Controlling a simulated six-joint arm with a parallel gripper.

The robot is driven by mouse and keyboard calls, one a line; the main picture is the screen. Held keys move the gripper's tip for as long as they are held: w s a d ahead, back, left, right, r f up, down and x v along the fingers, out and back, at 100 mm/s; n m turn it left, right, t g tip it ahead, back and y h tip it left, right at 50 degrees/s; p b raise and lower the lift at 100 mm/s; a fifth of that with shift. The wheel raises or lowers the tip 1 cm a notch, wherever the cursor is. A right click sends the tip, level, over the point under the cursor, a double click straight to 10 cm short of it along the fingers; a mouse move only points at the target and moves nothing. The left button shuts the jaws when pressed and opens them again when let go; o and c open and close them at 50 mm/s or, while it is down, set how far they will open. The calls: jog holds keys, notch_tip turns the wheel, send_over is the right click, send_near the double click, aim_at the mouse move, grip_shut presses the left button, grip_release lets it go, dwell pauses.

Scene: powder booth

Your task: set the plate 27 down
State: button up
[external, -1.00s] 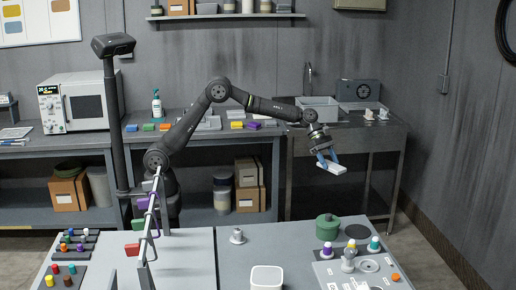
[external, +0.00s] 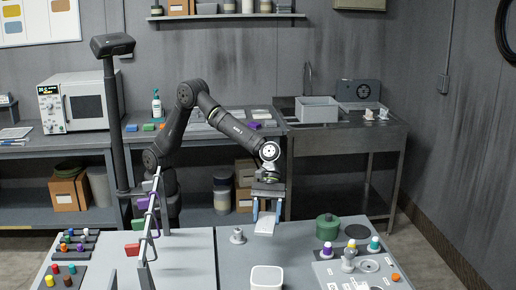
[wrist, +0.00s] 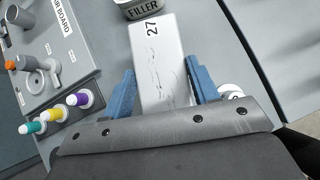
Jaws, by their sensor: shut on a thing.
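The plate 27 (wrist: 155,60) is a pale flat rectangular plate with the number 27 at its far end in the wrist view. My gripper (wrist: 158,88) has its blue fingers on either side of the plate, shut on its edges. In the external view the plate (external: 265,225) hangs below my gripper (external: 267,212) over the back part of the grey table (external: 235,262). I cannot tell whether its lower end touches the table.
A white filler tub (external: 266,277) stands in front of the plate. A small grey-white piece (external: 237,236) stands just left of it. A green pot (external: 327,227) and a board with coloured bottles (external: 335,270) stand to the right.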

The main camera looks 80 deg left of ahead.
jog(key=s+d+m, duration=0.1)
jog(key=s+d, duration=0.2)
jog(key=s, duration=0.3)
jog(key=shift+g, duration=0.4)
jog(key=w+f, duration=0.2)
jog(key=w, duration=0.1)
jog(key=w+a+f, duration=0.1)
jog(key=w+f, duration=0.1)
jog(key=w, duration=0.2)
jog(key=w+f, duration=0.3)
jog(key=w, duration=0.1)
jog(key=shift+w+a, duration=0.25)
jog(key=shift+a, duration=0.1)
jog(key=shift+f, duration=1.95)
jog(key=shift+f, duration=0.2)
jog(key=o, duration=1.3)
